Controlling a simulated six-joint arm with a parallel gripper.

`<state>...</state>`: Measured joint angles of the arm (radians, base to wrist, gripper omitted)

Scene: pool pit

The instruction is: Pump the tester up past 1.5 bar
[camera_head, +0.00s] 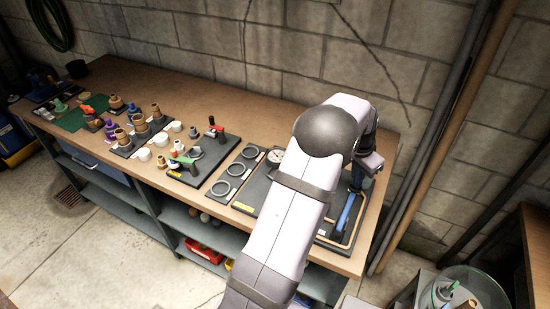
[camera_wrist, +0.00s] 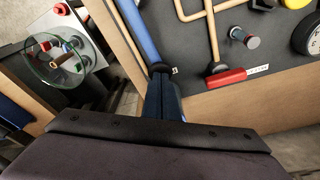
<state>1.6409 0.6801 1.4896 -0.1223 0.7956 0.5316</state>
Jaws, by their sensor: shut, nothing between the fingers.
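The tester is a dark board at the right end of the bench, with a tan pipe loop (camera_head: 350,237) and a white round dial (camera_head: 275,156). A long blue tube (camera_head: 346,215), which looks like the pump, lies along its right side; the tube also shows in the wrist view (camera_wrist: 137,32). A red lever (camera_wrist: 226,78) sits at the end of a tan pipe in the wrist view. My gripper (camera_head: 355,188) is shut and empty over the blue tube's far end. In the wrist view its fingertips (camera_wrist: 160,70) meet the tube's dark end; contact is unclear. The dial's reading is illegible.
My arm hides the middle of the board. Grey rings (camera_head: 220,187) and a board with a red-handled valve (camera_head: 215,128) are to the left. Wall pipes (camera_head: 440,130) rise close on the right. A glass bowl (camera_head: 470,290) stands at lower right. The bench's back strip is clear.

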